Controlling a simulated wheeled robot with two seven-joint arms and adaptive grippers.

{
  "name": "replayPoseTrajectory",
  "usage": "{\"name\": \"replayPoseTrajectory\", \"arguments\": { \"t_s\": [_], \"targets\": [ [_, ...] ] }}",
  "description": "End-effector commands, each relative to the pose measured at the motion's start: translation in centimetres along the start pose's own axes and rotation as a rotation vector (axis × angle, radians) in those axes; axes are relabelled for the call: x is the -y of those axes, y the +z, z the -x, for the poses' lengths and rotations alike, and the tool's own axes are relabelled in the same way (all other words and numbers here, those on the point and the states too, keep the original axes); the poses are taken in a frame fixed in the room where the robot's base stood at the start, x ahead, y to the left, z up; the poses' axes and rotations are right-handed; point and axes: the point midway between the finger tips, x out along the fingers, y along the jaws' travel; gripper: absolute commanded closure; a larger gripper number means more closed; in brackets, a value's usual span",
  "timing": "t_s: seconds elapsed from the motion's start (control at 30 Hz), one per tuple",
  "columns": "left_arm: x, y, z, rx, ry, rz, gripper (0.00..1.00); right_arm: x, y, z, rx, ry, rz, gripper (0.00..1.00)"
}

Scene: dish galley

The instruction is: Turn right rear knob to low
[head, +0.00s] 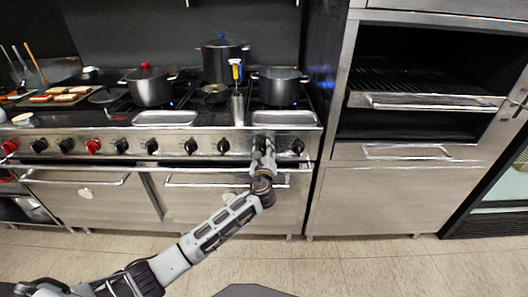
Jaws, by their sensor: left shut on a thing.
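A steel range has a front panel (170,140) with a row of knobs, some red and most black. A black knob (297,146) is at the right end, and another black knob (223,146) is further left. My left gripper (263,146) reaches up to the panel between these two and is shut on a knob there. The gripper hides that knob, so its pointer and setting cannot be read. I cannot tell from the picture which burner it serves. My right gripper is not in view.
Pots stand on the burners: one with a red-knobbed lid (150,88), a tall one (222,63) and a right one (278,87). An oven handle (215,182) runs below the panel. A steel oven cabinet (405,195) stands to the right. The floor in front is clear.

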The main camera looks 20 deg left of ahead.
Motion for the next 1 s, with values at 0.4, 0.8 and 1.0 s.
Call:
{"name": "replayPoseTrajectory", "arguments": {
  "t_s": [0.4, 0.8, 1.0],
  "targets": [
    [-0.01, 0.05, -0.01, 0.001, 0.000, 0.021, 0.80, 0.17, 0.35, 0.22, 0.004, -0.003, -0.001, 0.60],
    [-0.02, 0.03, -0.01, 0.000, 0.001, 0.020, 0.34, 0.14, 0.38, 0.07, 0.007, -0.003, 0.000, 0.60],
    [-0.02, 0.02, 0.04, 0.000, 0.001, 0.020, 0.34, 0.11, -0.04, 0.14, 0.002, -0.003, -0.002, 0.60]
  ]
}}
